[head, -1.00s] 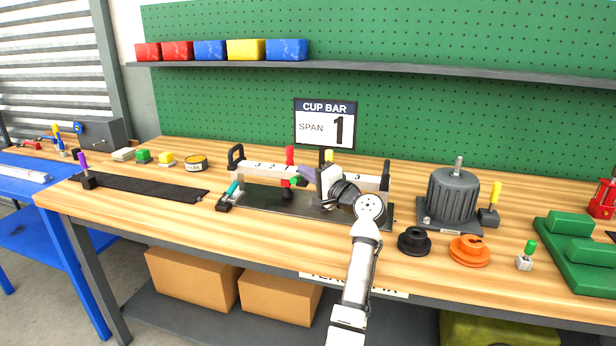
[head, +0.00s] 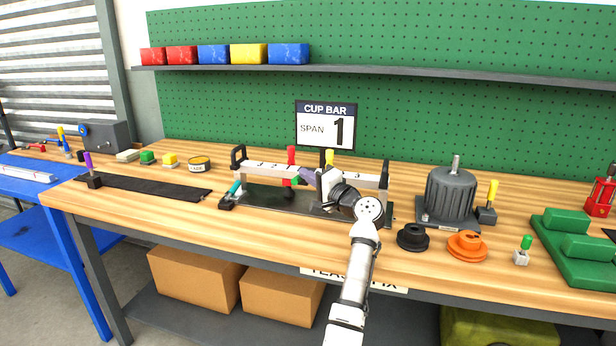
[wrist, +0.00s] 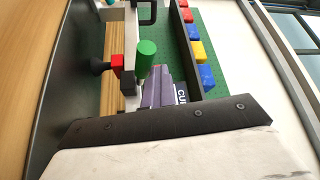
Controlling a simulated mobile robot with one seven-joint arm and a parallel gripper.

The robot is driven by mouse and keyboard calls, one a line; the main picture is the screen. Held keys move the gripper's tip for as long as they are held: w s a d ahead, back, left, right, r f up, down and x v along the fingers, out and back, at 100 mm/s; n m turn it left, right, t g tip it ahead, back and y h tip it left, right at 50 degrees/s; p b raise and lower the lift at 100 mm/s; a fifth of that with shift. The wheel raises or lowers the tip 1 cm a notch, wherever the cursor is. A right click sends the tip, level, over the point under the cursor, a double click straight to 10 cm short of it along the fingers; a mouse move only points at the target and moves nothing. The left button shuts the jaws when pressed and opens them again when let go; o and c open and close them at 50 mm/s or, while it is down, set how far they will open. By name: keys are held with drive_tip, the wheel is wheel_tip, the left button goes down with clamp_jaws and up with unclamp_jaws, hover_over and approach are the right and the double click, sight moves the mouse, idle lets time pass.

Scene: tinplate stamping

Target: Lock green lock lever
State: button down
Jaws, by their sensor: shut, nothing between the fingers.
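The green lock lever (head: 294,181) is a short green handle on the cup bar fixture (head: 262,171), low beside an upright red lever (head: 291,155). In the wrist view the green handle (wrist: 146,48) appears as a thick cylinder just beyond my fingertips, near a red block (wrist: 117,66). My gripper (head: 306,177) is shut and empty, with its purple-grey fingers by the green handle. I cannot tell whether they touch it. The lever's base is partly hidden by my fingers and wrist.
A yellow lever (head: 329,157) stands behind my wrist, and a teal lever (head: 235,188) is at the fixture's left end. A grey motor-like unit (head: 451,193), a black knob (head: 413,237) and an orange knob (head: 467,245) stand to the right. The bench front is mostly clear.

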drive_tip(key=shift+a+f, duration=0.1)
drive_tip(key=shift+f, duration=0.55)
drive_tip(key=r+b+v, duration=0.2)
drive_tip(key=v, duration=1.1)
drive_tip(key=shift+s+d+f, duration=0.35)
drive_tip(key=shift+d+f, duration=0.05)
